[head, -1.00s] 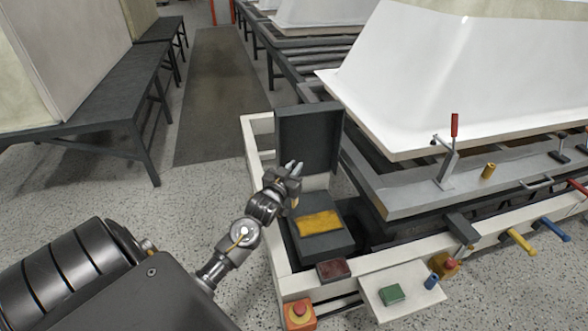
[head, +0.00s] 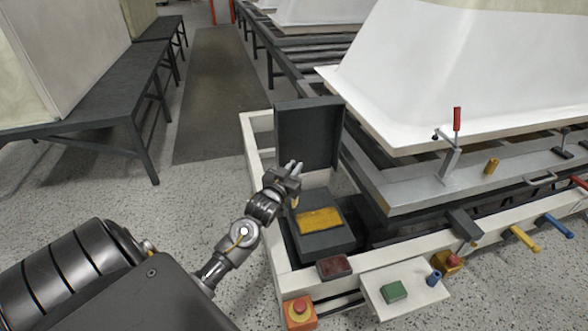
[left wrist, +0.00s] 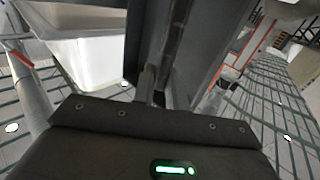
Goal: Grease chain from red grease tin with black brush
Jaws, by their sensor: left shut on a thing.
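My left gripper (head: 294,170) is beside the open dark box, in front of its raised lid. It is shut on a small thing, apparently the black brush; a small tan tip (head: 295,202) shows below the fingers. In the left wrist view the fingers (left wrist: 158,90) point at dark panels, and the brush cannot be made out. A dark red tin (head: 334,267) sits on the white frame's front edge, below and right of the gripper. A yellow ribbed strip (head: 319,220) lies in the dark box; I cannot tell whether it is the chain. My right gripper is out of view.
The dark box's lid (head: 308,135) stands upright behind the gripper. A green tin (head: 394,291) and a blue cup (head: 433,278) are on a white shelf at the right. A red stop button (head: 299,307) is at the front corner. A white tub shell (head: 450,80) stands behind.

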